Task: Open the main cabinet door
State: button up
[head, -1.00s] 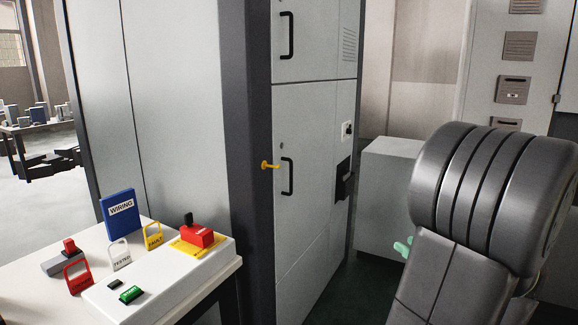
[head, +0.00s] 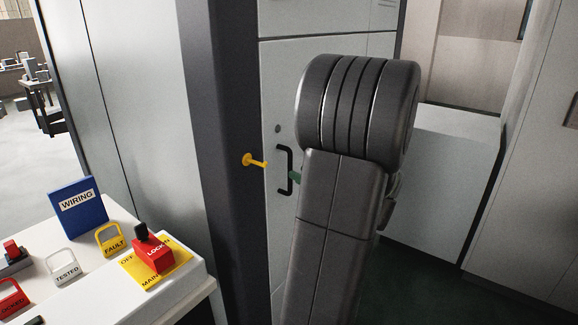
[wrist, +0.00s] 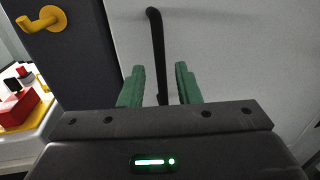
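The main cabinet door (head: 276,105) is a light grey panel and looks closed. Its black vertical bar handle (head: 284,170) is on the left side of the door, below a small round lock. In the wrist view the handle (wrist: 156,45) runs down between my two green fingers. My gripper (wrist: 160,75) is open, with a finger on each side of the handle and visible gaps. In the head view only a green fingertip (head: 295,177) shows beside the handle; my arm hides the rest.
A yellow hook (head: 255,161) sticks out from the dark cabinet post left of the handle; it also shows in the wrist view (wrist: 42,20). A white table (head: 100,215) at the left holds a blue WIRING binder (head: 77,208), several tags and a red lockout switch (head: 153,254).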

aim_at(290, 190)
jog(key=shift+x, duration=2.7)
grip_shut()
